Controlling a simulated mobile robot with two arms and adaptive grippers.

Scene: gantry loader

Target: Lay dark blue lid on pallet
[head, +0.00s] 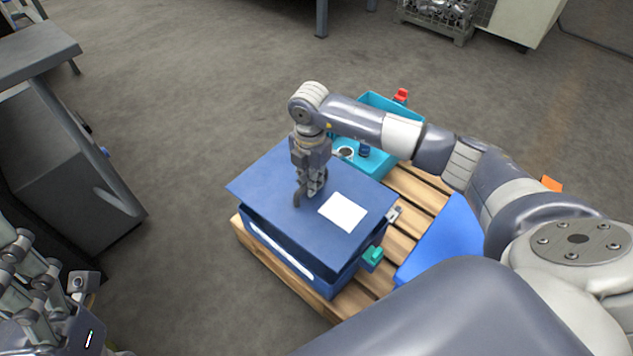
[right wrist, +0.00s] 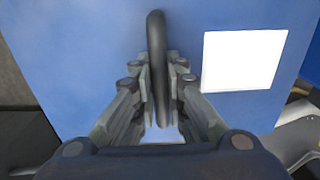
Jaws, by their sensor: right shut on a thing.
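The dark blue lid (head: 270,195) is a flat panel with a white label (head: 343,211) and a dark loop handle. My right gripper (head: 308,196) is above it, shut on the handle, which stands between the fingers in the right wrist view (right wrist: 160,85). The lid is over a dark blue crate (head: 290,262) on the wooden pallet (head: 418,188); I cannot tell whether it touches the crate's rim. The pallet shows bare slats to the right of the crate. My left gripper (head: 35,280) is at the lower left, away from the pallet; its jaw state is unclear.
A teal crate (head: 372,165) with items in it stands on the pallet behind the lid. A bright blue panel (head: 440,238) lies at the pallet's right, partly hidden by my right arm. A grey machine (head: 65,160) stands at the left, with clear floor between it and the pallet.

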